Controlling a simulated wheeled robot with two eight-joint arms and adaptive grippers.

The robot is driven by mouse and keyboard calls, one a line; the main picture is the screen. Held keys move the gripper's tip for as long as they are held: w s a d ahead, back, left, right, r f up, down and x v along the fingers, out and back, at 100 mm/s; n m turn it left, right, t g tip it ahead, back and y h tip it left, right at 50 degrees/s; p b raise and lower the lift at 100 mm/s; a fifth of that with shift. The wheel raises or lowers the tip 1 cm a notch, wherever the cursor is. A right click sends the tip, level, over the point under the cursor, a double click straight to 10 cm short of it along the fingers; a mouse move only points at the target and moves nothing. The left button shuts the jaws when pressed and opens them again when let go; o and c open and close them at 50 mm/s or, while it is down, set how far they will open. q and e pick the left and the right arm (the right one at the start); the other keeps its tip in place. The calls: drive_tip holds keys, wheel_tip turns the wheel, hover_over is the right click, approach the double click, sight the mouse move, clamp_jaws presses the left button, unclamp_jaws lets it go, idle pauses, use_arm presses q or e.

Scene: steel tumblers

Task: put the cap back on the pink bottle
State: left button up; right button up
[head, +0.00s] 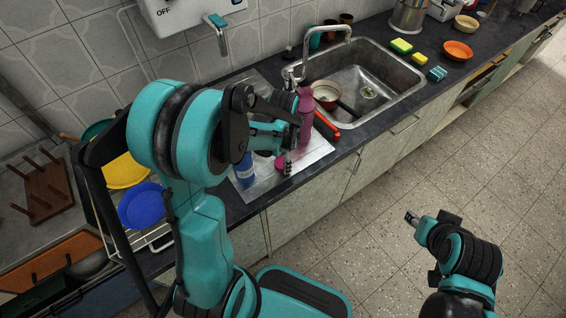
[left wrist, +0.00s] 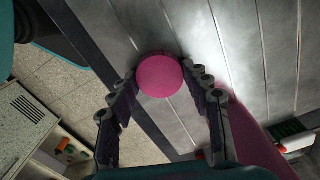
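The pink bottle (head: 306,106) stands upright on the metal drainboard beside the sink, partly behind my left gripper; part of it shows at the lower right of the left wrist view (left wrist: 258,145). The round pink cap (head: 279,162) is low by the drainboard, left of the lower fingertip. In the left wrist view the cap (left wrist: 160,77) is centred between the fingertips. My left gripper (left wrist: 161,80) is open, its tips close to the cap's sides; I cannot tell whether they touch it. My right gripper (head: 411,218) hangs over the floor, its finger opening unclear.
A blue bottle (head: 244,171) stands on the drainboard (head: 312,153), left of the cap. A red-handled item (head: 327,127) lies near the pink bottle. The sink (head: 400,88) holds a bowl (head: 326,91). A dish rack with yellow (head: 123,172) and blue plates (head: 141,206) is at left.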

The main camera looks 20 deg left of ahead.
use_arm(q)
drive_tip(key=shift+c, duration=0.5)
drive_tip(key=shift+r+p, duration=0.4)
drive_tip(key=shift+r, duration=0.25)
drive_tip(key=r+p, duration=0.1)
drive_tip(key=r, duration=0.1)
drive_tip(key=d+r+p, duration=0.1)
drive_tip(key=shift+d+r, duration=0.1)
drive_tip(key=shift+r, duration=0.3)
drive_tip(key=d+r+p, duration=0.3)
drive_tip(key=d+r, duration=0.3)
drive_tip(key=d, duration=0.4)
drive_tip(key=shift+w+d, duration=0.25)
drive_tip(key=shift+w, duration=0.05)
